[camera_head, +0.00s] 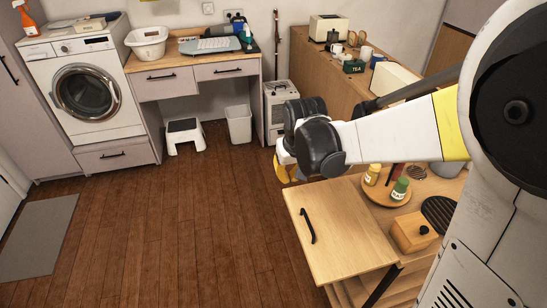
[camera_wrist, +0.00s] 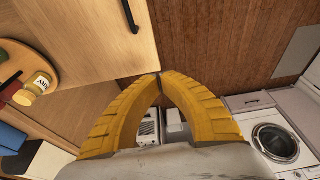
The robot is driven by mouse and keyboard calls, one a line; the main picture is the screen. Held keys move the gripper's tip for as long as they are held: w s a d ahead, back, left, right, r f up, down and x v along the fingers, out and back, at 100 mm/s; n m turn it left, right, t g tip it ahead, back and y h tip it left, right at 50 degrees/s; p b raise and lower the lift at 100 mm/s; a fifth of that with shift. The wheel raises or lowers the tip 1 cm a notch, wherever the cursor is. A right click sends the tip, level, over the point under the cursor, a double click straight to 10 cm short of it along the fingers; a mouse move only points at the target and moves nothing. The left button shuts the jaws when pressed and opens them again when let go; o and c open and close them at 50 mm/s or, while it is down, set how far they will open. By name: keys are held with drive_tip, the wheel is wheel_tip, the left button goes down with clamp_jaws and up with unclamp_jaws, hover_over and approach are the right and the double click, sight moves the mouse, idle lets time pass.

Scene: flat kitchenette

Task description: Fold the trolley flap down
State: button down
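The trolley flap (camera_head: 340,250) is a light wooden panel with a black bar handle (camera_head: 309,226). It is raised, roughly level with the trolley top (camera_head: 379,205), on its left side. In the wrist view the flap (camera_wrist: 95,40) fills the upper left, with its handle (camera_wrist: 131,16) at the top. My gripper (camera_head: 282,172) has yellow fingers and is by the flap's far left corner, partly hidden behind my wrist. In the wrist view my gripper (camera_wrist: 160,76) has its fingertips together with nothing between them. The handle is apart from the fingertips.
A round board (camera_head: 388,193) with small jars and a wooden box (camera_head: 413,232) stand on the trolley. Behind is a wooden counter (camera_head: 320,75) with kitchen items. A washing machine (camera_head: 86,92), white step stool (camera_head: 185,135) and bin (camera_head: 239,124) line the back. The floor (camera_head: 190,220) left of the flap is clear.

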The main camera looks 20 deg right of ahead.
sight(286, 197)
drive_tip(key=b+x, duration=0.1)
drive_tip(key=x, duration=0.2)
drive_tip(key=b+x, duration=0.1)
drive_tip(key=x, duration=0.3)
drive_tip(key=s+b+x, duration=0.1)
drive_tip(key=b+x, duration=0.1)
drive_tip(key=x, duration=0.2)
drive_tip(key=shift+w+d+f, duration=0.1)
drive_tip(key=shift+f, duration=0.65)
